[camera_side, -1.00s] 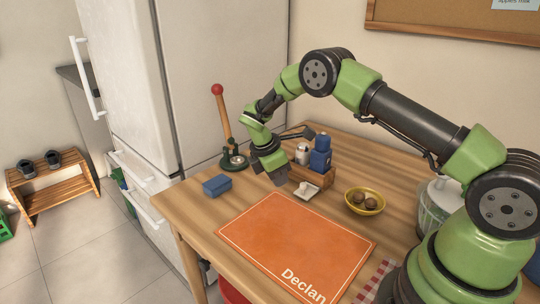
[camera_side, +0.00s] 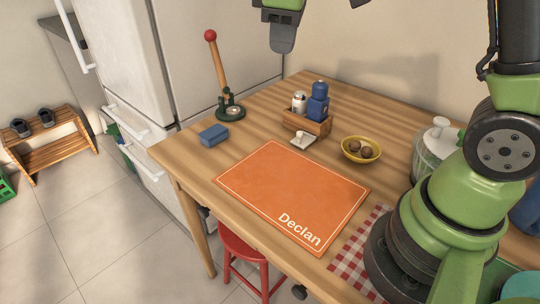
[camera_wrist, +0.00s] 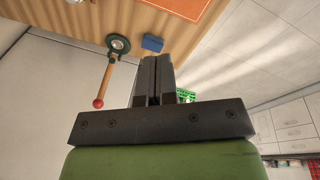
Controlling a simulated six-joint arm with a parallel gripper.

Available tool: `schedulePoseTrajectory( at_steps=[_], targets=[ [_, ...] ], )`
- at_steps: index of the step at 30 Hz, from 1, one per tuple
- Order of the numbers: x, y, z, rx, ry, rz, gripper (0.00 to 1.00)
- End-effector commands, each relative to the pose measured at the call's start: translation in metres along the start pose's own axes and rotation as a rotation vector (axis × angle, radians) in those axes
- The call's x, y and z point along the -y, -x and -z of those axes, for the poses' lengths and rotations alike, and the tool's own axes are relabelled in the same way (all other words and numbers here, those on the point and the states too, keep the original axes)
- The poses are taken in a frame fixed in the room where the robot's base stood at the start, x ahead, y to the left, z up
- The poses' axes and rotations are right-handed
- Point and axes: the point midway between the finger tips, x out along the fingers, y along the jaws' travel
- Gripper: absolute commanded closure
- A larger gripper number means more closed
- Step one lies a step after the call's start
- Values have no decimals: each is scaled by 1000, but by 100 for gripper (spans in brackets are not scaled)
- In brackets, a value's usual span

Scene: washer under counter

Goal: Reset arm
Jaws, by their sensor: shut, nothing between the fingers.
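My gripper (camera_side: 283,40) hangs high above the table at the top edge of the side view, only partly in frame. In the wrist view my gripper (camera_wrist: 152,66) has its two dark fingers together, with nothing between them. The wooden table (camera_side: 262,112) is below and clear of it. No part of my arm touches the things on the table in view.
The refrigerator (camera_side: 222,50) is behind. A red stool (camera_side: 243,250) is below.

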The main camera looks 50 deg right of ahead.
Motion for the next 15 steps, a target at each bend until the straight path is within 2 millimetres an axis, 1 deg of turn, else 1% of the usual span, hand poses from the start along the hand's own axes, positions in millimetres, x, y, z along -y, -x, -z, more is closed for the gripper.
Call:
schedulePoseTrajectory(
  at_steps=[1,3,6,10,12,15],
  targets=[
    [10,17,-11,-54,-74,1,100],
    [24,34,-26,-121,-183,12,100],
    [46,52,-49,-216,-341,39,100],
    [74,66,-80,-333,-544,92,100],
    [87,68,-95,-387,-642,124,100],
    [102,67,-111,-449,-756,169,100]
  ],
)
